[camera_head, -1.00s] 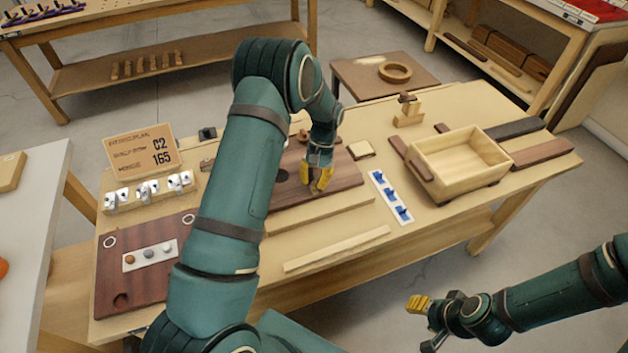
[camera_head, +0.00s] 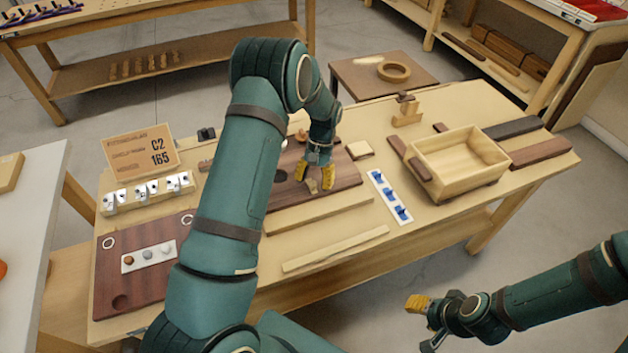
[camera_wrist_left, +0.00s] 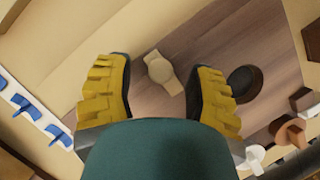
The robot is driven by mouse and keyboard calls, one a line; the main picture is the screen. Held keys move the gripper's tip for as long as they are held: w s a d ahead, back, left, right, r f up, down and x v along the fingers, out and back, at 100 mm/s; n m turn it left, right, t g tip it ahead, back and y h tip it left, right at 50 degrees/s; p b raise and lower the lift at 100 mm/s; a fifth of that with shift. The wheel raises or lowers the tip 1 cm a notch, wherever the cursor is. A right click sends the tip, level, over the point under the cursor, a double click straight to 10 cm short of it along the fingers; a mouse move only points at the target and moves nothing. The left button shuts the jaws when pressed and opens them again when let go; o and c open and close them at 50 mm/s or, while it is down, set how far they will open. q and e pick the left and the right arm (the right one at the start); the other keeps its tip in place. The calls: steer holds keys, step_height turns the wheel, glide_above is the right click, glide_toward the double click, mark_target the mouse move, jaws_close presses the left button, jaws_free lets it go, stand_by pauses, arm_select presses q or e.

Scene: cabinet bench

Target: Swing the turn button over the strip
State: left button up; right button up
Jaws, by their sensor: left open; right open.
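The turn button (camera_wrist_left: 160,70), a pale wooden piece with a round middle and two short arms, lies on the dark brown board (camera_wrist_left: 222,32) in the left wrist view. My left gripper (camera_wrist_left: 162,82) is open, with its yellow fingers on either side of the button, apart from it in the picture. In the head view my left gripper (camera_head: 314,178) is low over the dark board. A pale wooden strip (camera_head: 320,213) runs along the board's front edge; I cannot tell whether it is the task's strip. My right gripper (camera_head: 425,324) is open and empty, off the bench's front.
A loose pale strip (camera_head: 335,250) lies in front. A white plate with blue clips (camera_head: 388,197) and a wooden box (camera_head: 455,178) stand to the right. A dark board with knobs (camera_head: 125,285) lies left. A round knob (camera_wrist_left: 288,132) is near the left gripper.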

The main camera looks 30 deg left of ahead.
arm_select(q)
steer(key=v, duration=1.1)
steer(key=shift+r, duration=0.35)
